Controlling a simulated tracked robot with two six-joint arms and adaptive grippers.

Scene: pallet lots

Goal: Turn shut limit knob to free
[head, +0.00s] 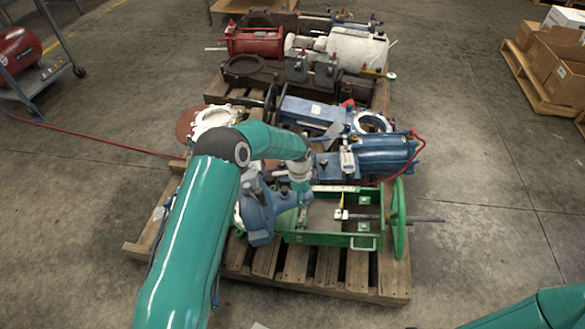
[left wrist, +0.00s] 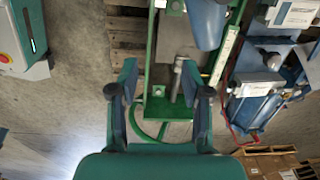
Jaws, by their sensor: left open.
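The green actuator frame (head: 320,239) lies on the front pallet, with a green handwheel (head: 398,215) at its right end and a threaded rod running through it. I cannot clearly pick out the shut limit knob or read its setting. My left gripper (head: 302,197) hangs over the left part of the frame. In the left wrist view its two fingers (left wrist: 160,70) are spread and empty, with the green frame and a grey rod (left wrist: 178,80) beyond them. My right arm shows only at the bottom right of the head view; its gripper is out of view.
A blue cylinder actuator (head: 385,155) lies just behind the green frame. A pallet behind holds a red cylinder (head: 256,40) and a white one (head: 357,48). Cardboard boxes (head: 560,65) stand at the right. A red hose crosses the floor at left. Floor right of the handwheel is clear.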

